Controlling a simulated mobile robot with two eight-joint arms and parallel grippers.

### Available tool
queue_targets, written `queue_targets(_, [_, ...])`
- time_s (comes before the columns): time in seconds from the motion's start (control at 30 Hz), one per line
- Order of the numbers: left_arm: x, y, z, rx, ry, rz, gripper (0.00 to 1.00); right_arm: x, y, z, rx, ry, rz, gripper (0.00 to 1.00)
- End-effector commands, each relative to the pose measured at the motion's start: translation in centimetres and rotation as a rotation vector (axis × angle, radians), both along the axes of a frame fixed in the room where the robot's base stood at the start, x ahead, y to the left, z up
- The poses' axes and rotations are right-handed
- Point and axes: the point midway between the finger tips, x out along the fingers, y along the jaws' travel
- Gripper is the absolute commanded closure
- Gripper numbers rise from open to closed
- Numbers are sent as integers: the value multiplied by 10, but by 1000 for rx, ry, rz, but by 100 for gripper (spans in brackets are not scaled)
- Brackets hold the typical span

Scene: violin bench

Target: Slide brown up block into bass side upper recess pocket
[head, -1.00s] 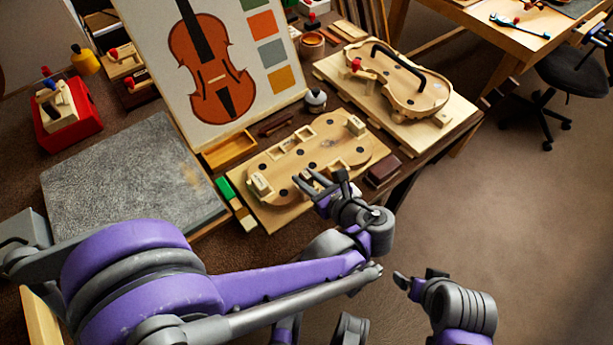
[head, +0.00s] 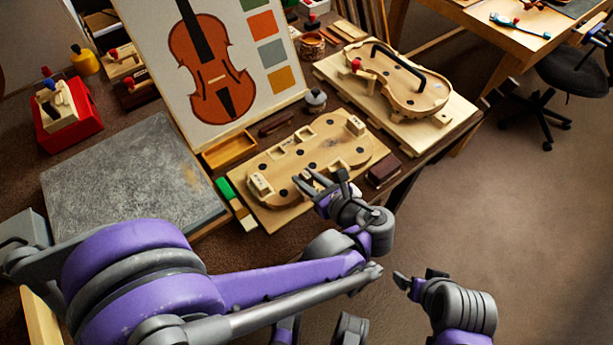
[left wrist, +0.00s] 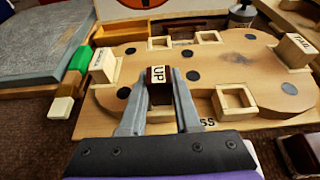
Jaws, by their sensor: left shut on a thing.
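The brown block (left wrist: 159,75), marked UP, is held between the fingertips of my left gripper (left wrist: 159,90), which is shut on it. The left gripper also shows in the head view (head: 308,184), over the near left part of the violin form (head: 352,146). In the left wrist view the form (left wrist: 135,65) has open square pockets (left wrist: 235,101) along its edges. Letters ending in "SS" show on the board by the near edge. The pocket at the gripper is largely hidden by fingers and block; I cannot tell whether the block is in it. My right gripper (head: 418,277) appears open and empty, away from the bench.
Pale blocks stand at the left end (left wrist: 103,66) and right end (left wrist: 297,50) of the form. A green block (left wrist: 78,60) lies left of the board. A dark red box (head: 384,173) sits at right. A grey slab (head: 125,180) lies at left.

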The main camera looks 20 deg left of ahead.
Motion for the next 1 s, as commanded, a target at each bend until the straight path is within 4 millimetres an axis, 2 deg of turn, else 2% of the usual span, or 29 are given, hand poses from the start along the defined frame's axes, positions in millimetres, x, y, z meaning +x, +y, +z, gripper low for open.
queue_targets(0.67, [0, 0, -16, 0, 0, 0, 100, 1, 0, -14, 0, 5, 0, 4])
queue_targets(0.7, [0, 0, -16, 0, 0, 0, 67, 1, 0, -14, 0, 5, 0, 4])
queue_targets(0.9, [0, 0, -16, -1, 1, 0, 34, 1, 0, -13, 0, 5, 0, 4])
queue_targets(1.0, [0, 0, -16, -1, 1, 0, 34, 1, 0, -13, 0, 5, 0, 4])
